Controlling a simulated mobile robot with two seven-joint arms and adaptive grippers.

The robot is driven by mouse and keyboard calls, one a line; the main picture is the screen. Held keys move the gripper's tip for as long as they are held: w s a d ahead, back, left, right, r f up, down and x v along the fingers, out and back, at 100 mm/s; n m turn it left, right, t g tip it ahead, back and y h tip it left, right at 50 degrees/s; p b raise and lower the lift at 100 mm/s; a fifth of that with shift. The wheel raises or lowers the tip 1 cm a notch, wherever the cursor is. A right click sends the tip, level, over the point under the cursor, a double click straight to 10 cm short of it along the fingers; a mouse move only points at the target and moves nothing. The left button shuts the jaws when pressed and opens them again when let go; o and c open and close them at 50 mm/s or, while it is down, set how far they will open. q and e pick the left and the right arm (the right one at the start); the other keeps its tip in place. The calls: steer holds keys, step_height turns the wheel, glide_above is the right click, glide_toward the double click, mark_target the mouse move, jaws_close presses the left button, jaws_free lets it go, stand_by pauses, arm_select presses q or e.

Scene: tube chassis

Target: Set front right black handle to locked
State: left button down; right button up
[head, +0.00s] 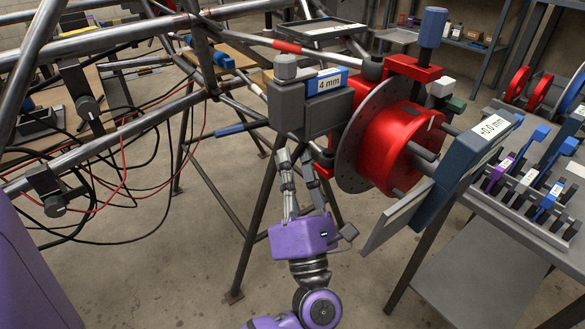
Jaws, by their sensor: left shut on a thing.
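My left gripper (295,157), on a purple arm, reaches up from the bottom of the head view. Its fingers are shut on the dark part at the underside of a dark grey clamp-like block (301,110), which I take to be the black handle. The part between the fingertips is mostly hidden, so its lock position cannot be told. A grey knob (286,67) tops the block, and a blue "4 mm" label (326,82) sits beside it. A red hub (395,148) with a grey disc (362,135) stands just to the right. My right gripper is not in view.
A tube frame (110,132) with loose cables fills the left, carrying black knobs (54,205). A blue gauge plate marked "+0.0 mm" (482,143) juts out at the right. A grey table (515,222) with tools stands at far right. Open floor lies below.

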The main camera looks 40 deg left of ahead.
arm_select(q)
steer(key=shift+r, duration=0.15)
steer(key=c, duration=1.8)
jaws_free()
